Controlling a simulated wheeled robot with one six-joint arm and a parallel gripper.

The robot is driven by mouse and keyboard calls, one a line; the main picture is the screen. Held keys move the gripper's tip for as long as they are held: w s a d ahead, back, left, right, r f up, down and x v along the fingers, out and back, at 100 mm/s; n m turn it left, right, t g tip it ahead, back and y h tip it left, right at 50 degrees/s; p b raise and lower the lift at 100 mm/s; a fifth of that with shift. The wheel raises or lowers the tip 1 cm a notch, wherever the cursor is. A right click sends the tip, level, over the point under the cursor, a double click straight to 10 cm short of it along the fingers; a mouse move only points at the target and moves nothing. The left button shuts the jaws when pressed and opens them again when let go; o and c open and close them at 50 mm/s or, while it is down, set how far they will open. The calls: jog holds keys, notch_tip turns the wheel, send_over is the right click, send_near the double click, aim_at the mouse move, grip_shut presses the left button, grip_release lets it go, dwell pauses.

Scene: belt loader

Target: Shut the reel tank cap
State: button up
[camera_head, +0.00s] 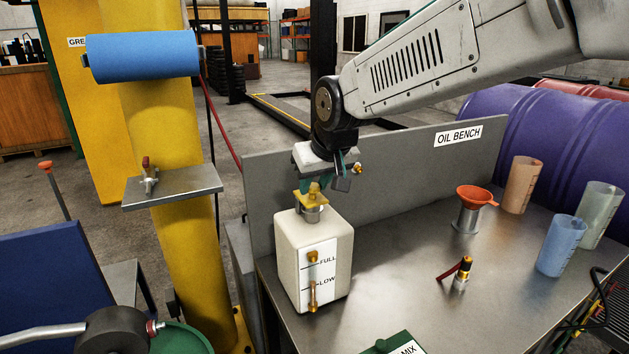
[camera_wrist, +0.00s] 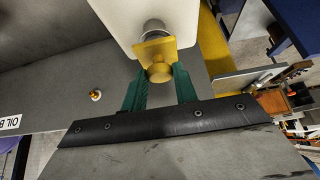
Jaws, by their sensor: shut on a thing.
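The reel tank (camera_head: 325,238) is a cream box with FULL and LOW marks and a brass sight gauge, standing on the bench. Its cap (camera_head: 306,201) is a yellow plate with a round brass knob, sitting over the metal neck (camera_head: 311,214) on top. My gripper (camera_head: 318,187) comes down from above with green fingers. In the wrist view, my gripper (camera_wrist: 161,76) has a finger on each side of the knob of the cap (camera_wrist: 155,49) and is shut on it. How tightly the cap is seated on the neck cannot be told.
The oil bench (camera_head: 400,285) holds an orange funnel (camera_head: 476,196), several measuring beakers and a small brass-topped fitting (camera_head: 463,270). A grey back panel (camera_head: 385,165) stands close behind the tank. A yellow column (camera_head: 185,240) with a small shelf stands left.

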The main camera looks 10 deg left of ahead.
jog(key=o, duration=1)
jog(key=shift+c, duration=0.2)
jog(key=v, duration=0.7)
jog(key=shift+s+d+r, duration=0.15)
jog(key=shift+r, duration=0.15)
